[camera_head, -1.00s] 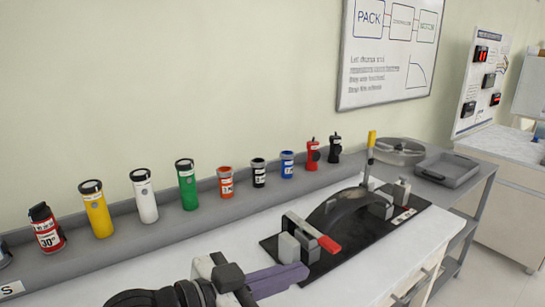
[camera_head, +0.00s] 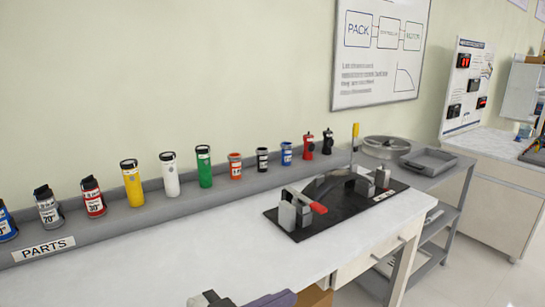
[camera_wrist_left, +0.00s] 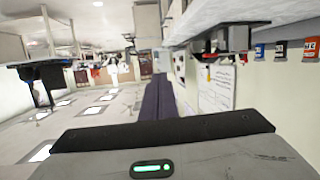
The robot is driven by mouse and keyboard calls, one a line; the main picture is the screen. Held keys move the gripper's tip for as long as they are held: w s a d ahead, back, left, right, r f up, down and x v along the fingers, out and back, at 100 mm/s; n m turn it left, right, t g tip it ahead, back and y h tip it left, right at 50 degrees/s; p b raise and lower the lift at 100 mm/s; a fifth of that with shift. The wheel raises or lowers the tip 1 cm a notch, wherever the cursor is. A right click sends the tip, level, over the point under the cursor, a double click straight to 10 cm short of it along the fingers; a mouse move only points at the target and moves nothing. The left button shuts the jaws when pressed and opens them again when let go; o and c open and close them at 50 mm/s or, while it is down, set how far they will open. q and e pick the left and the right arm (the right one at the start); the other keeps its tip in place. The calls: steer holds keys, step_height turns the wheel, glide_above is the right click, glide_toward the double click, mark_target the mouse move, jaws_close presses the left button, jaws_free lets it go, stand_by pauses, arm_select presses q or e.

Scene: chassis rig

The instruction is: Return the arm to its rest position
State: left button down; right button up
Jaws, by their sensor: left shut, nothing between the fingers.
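My left gripper (camera_head: 268,300) shows only in part at the bottom edge of the head view, in front of the white workbench. Its purple fingers also show in the left wrist view (camera_wrist_left: 157,108), shut together with nothing between them. The rest of the left arm is mostly below the frame. The chassis rig (camera_head: 340,218), a black plate with grey clamps, a dark curved part and a red handle, lies on the bench, apart from the gripper. My right gripper is not in view.
A grey parts ledge (camera_head: 140,219) along the wall carries several coloured canisters and two small red and black items. A grey tray (camera_head: 430,161) and round dish (camera_head: 386,147) stand on the cart at right. The front bench surface (camera_head: 215,255) is clear.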

arm_select(q)
steer(key=s+a+f+n+y, duration=0.2)
steer(key=s+a+f+n, duration=0.15)
steer(key=f, duration=0.55)
steer(key=s+a+f+n+y, duration=0.25)
steer(key=a+f, duration=0.25)
steer(key=f, duration=0.4)
steer(key=s+a+f+g+y, duration=0.1)
steer(key=s+a+f+y, duration=0.1)
steer(key=s+a+f, duration=0.2)
steer(key=s+a+f+n+y, duration=0.1)
steer(key=s+a+f, duration=0.4)
steer(key=s+f, duration=0.5)
steer(key=shift+a+f+g+y, duration=0.3)
steer(key=shift+f+g+y, duration=0.15)
steer(key=shift+y, duration=0.4)
